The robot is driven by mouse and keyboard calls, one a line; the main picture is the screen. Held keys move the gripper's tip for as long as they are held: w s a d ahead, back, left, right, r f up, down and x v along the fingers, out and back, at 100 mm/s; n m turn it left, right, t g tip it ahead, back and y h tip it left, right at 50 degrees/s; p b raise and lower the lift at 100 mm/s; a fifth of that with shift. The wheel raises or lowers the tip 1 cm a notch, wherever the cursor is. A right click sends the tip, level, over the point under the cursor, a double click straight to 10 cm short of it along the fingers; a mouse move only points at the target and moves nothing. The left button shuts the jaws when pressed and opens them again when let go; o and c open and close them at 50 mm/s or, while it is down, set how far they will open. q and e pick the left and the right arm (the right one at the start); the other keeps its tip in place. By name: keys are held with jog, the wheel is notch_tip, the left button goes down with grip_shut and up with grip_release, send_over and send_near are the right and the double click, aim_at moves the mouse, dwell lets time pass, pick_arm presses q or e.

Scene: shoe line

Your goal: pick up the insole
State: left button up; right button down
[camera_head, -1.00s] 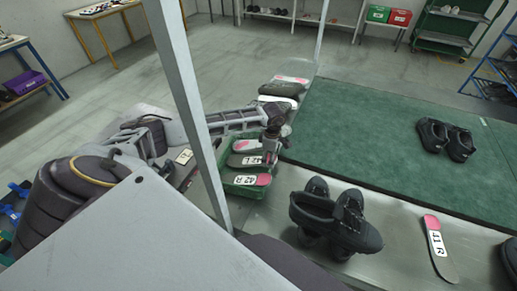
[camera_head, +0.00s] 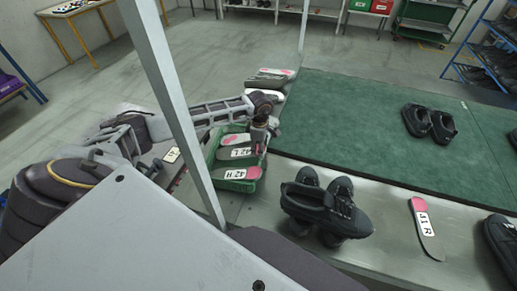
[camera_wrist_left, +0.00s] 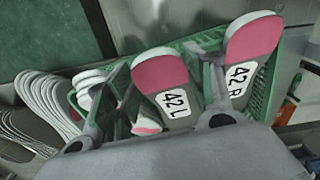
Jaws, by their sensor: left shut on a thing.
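A green crate (camera_head: 222,184) holds several insoles with pink heels and number labels. It shows in the left wrist view too, with green slatted sides (camera_wrist_left: 262,98). The insole marked 42 L (camera_wrist_left: 170,88) lies between the fingers of my left gripper (camera_wrist_left: 165,95), which is shut on it. In the head view my left gripper (camera_head: 258,145) is over the crate's right side, and its fingertips are partly hidden. The 42 L insole (camera_head: 237,152) shows left of it. The insole marked 42 R (camera_wrist_left: 250,50) lies just right of the right finger in the wrist view.
Black shoes (camera_head: 325,208) and a loose insole marked 41 R (camera_head: 425,228) are on the metal bench, right of the crate. Another black pair (camera_head: 428,123) stands on the green mat (camera_head: 350,115). A grey post (camera_head: 165,90) crosses the view left of the crate.

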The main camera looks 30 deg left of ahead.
pick_arm(q)
notch_tip(320, 180, up, 8)
jog(key=shift+r+b, duration=0.2)
jog(key=shift+b, duration=0.5)
jog(key=shift+a, duration=0.1)
